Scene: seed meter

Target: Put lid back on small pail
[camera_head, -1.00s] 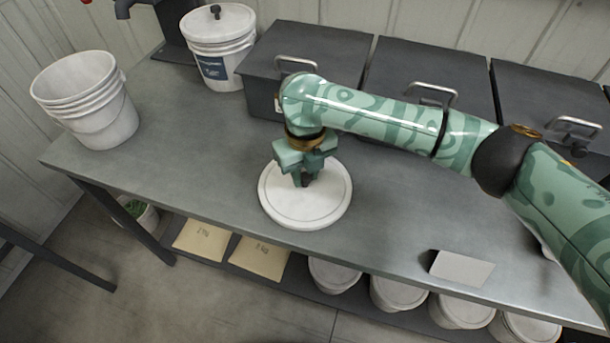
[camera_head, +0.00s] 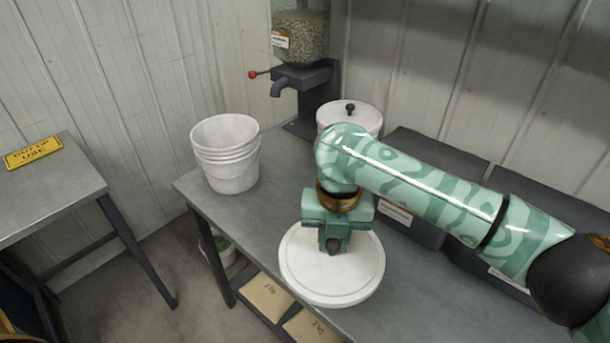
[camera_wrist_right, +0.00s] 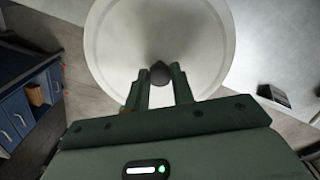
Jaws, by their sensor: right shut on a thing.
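A round white lid (camera_head: 318,272) with a dark knob hangs from my right gripper (camera_head: 335,246). My left gripper is not in view.
A seed hopper with a spout (camera_head: 283,86) and red-knobbed lever stands behind the pail. A lidded white pail (camera_head: 362,117) and dark bins (camera_head: 440,155) line the back of the grey table (camera_head: 275,178). A second table (camera_head: 50,190) stands left across a floor gap.

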